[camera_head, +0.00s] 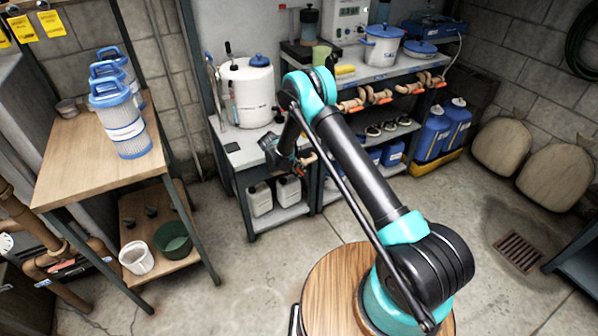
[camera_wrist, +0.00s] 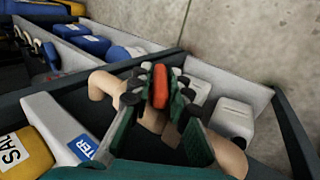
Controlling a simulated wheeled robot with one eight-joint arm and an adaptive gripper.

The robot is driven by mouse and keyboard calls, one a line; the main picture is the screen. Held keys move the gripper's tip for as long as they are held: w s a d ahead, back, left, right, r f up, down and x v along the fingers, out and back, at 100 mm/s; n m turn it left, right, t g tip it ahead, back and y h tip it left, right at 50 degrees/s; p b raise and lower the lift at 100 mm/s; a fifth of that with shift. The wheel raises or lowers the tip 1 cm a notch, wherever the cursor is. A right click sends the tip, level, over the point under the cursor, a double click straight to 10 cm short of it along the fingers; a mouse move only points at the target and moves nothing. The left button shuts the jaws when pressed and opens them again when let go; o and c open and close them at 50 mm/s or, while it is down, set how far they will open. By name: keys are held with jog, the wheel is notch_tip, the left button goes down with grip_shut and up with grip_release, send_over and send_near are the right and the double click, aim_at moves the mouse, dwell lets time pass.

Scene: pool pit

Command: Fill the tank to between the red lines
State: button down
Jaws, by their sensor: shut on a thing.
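A white tank with a blue lid (camera_head: 247,92) stands on the left part of the grey bench. A thin upright tube (camera_head: 213,82) is at its left side; I cannot make out red lines or a liquid level. My gripper (camera_wrist: 161,92) is at the bench's front edge, right of and below the tank. In the wrist view its dark green fingers are shut on a red handle (camera_wrist: 160,84), one finger on each side. The handle sits at a tan pipe (camera_wrist: 104,84), which the fingers partly hide. A label ending in "TER" (camera_wrist: 84,145) is beside the pipe.
Several tan valves with orange handles (camera_head: 380,95) line the shelf to the right. White jugs (camera_head: 289,188) stand below the bench, blue jugs (camera_head: 433,131) farther right. A wooden table (camera_head: 75,160) with blue-capped filter cartridges (camera_head: 120,122) is at left. Open floor lies between.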

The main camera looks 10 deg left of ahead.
jog(key=c, duration=1.5)
grip_release()
jog(key=shift+c, duration=0.2)
jog(key=v, duration=1.2)
jog(key=s+d+r+m+y, duration=0.15)
jog(key=s+d+r, duration=0.35)
jog(key=d+r, duration=0.5)
jog(key=s+d+r+m+y, duration=0.15)
jog(key=s+d+r, duration=0.35)
jog(key=d+r, duration=0.6)
jog(key=s+d+m, duration=0.1)
jog(key=s+d, duration=0.3)
jog(key=s, duration=0.4)
jog(key=s+d+m+y, duration=0.1)
jog(key=s+d, duration=0.4)
jog(key=s, duration=0.3)
jog(key=s+d+f+m+y, duration=0.1)
jog(key=s+d, duration=0.4)
jog(key=s, duration=0.3)
jog(key=shift+s+m+t, duration=0.15)
jog(key=shift+m+t, duration=0.15)
jog(key=shift+m, duration=0.1)
